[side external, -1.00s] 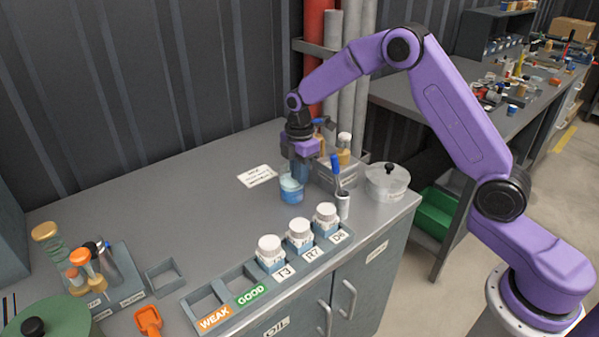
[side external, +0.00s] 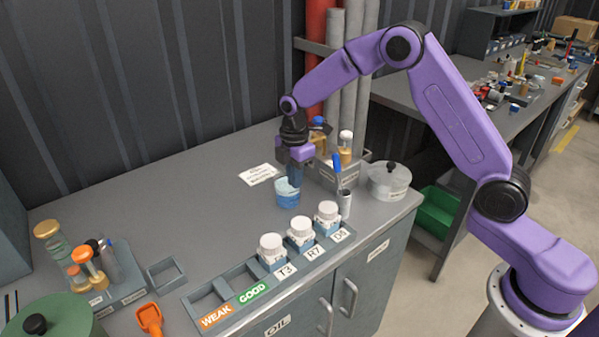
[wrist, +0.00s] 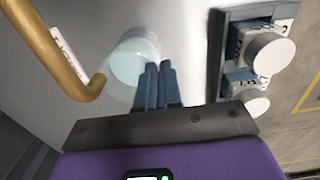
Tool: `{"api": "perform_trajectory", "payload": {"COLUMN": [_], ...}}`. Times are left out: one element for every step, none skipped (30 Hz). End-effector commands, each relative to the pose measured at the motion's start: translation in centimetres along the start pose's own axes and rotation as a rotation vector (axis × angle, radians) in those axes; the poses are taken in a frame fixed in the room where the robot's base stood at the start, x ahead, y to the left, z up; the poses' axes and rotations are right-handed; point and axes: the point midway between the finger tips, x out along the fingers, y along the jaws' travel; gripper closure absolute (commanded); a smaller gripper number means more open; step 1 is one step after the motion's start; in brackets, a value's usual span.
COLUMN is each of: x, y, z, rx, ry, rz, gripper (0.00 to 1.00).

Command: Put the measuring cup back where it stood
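The measuring cup (side external: 287,198) is a small translucent pale-blue cup at the middle of the grey bench top. My gripper (side external: 294,182) points down at its right side. In the wrist view the cup (wrist: 130,62) is seen from above, and the two blue-grey fingers (wrist: 155,72) are close together at its near edge. They appear shut on the cup's wall or handle; the exact contact is hidden. The cup is at or just above the bench; I cannot tell which.
A printed card (side external: 258,174) lies left of the cup. A metal holder with a blue pen (side external: 344,203) stands to the right. White-capped bottles (side external: 300,228) sit in a labelled rack in front. A lidded clear jar (side external: 388,180) is at the right.

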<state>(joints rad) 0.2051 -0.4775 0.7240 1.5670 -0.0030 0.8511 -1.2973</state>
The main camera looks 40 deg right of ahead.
Motion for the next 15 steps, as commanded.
{"api": "perform_trajectory", "payload": {"x": [-0.1, -0.1, -0.1, -0.1, -0.1, -0.1, -0.1, -0.1, -0.1, -0.1, -0.1, -0.1, -0.1, -0.1, -0.1], "y": [-0.1, -0.2, -0.4, -0.5, -0.6, -0.7, -0.8, -0.9, -1.1, -1.2, -1.3, -1.4, -1.5, -1.6, -1.7], "z": [-0.6, -0.9, -1.3, -1.6, -1.9, -2.3, -2.5, -2.8, -3.2, -3.5, -3.8, -4.2, -4.5, -4.7, -5.1], "rx": [-0.003, -0.002, -0.002, -0.003, -0.003, -0.003, -0.002, -0.002, -0.002, -0.002, -0.002, -0.002, -0.002, -0.002, -0.002], "ry": [0.0, 0.001, 0.001, 0.001, 0.001, 0.001, 0.001, 0.001, 0.001, 0.0, 0.001, 0.001, 0.001, 0.001, 0.001], "rz": [0.002, 0.002, 0.002, 0.002, 0.002, 0.002, 0.002, 0.002, 0.002, 0.002, 0.002, 0.002, 0.002, 0.002, 0.002], "gripper": [1.0, 1.0, 1.0, 1.0, 1.0, 1.0, 1.0, 1.0, 1.0, 1.0, 1.0, 1.0, 1.0, 1.0, 1.0]}}
